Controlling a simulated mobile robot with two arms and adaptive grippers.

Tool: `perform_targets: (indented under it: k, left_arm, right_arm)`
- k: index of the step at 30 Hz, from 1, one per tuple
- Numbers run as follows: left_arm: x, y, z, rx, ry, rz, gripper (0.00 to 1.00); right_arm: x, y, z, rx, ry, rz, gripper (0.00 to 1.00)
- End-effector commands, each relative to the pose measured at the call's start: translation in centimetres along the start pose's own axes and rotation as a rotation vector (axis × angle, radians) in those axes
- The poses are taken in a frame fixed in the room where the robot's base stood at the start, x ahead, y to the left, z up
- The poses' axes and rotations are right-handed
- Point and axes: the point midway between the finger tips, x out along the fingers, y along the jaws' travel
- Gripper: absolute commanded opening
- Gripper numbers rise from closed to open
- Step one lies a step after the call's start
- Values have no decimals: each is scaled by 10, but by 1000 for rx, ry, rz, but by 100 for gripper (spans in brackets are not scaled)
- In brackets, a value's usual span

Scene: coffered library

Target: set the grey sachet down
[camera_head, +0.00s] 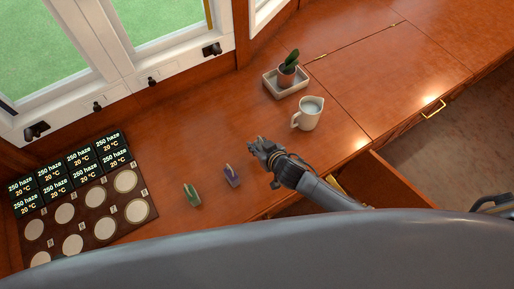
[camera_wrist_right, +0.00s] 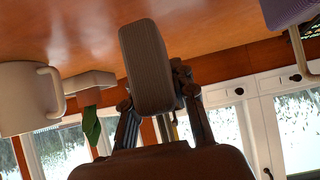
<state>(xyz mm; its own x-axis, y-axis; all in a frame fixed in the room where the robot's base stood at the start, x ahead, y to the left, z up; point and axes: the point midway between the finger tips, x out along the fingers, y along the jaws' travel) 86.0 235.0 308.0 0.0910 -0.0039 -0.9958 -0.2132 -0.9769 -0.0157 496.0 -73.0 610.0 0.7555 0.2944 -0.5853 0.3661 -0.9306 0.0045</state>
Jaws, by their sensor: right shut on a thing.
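My right gripper (camera_head: 256,147) is over the wooden desk (camera_head: 225,120), left of the white jug. In the right wrist view it is shut on a grey, ribbed block-like thing (camera_wrist_right: 148,65), which I take as the grey sachet. In that view the sachet hides part of the fingers, and its far end lies near the desk top; I cannot tell whether it touches. In the head view the sachet is hardly distinguishable from the gripper.
A purple sachet (camera_head: 232,176) and a green one (camera_head: 192,194) stand left of the gripper. The jug (camera_head: 308,113) and a potted cactus (camera_head: 288,70) on a tray are right. A dark board (camera_head: 101,228) with pale discs is far left. A drawer (camera_head: 392,192) is open in front.

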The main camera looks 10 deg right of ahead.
Motion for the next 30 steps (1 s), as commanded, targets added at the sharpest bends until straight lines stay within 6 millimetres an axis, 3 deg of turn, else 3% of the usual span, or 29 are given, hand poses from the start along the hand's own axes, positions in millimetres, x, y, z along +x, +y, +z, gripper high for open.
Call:
perform_targets:
  k: [5, 10, 23, 24, 27, 30]
  left_arm:
    - [4, 0, 0, 0, 0, 0, 35]
    - [10, 0, 0, 0, 0, 0, 35]
    - [13, 0, 1, 0, 1, 0, 35]
    - [13, 0, 1, 0, 1, 0, 35]
    - [12, 0, 0, 0, 1, 0, 35]
    - [12, 0, 1, 0, 1, 0, 35]
  right_arm:
    - [13, 4, 4, -2, 1, 0, 0]
    - [28, 4, 26, -2, -2, -2, 0]
    - [32, 3, 32, -1, 0, -2, 0]
    - [32, 4, 32, -1, 0, -2, 28]
    - [31, 4, 31, -2, -1, -2, 49]
    - [31, 4, 31, -1, -1, -2, 49]
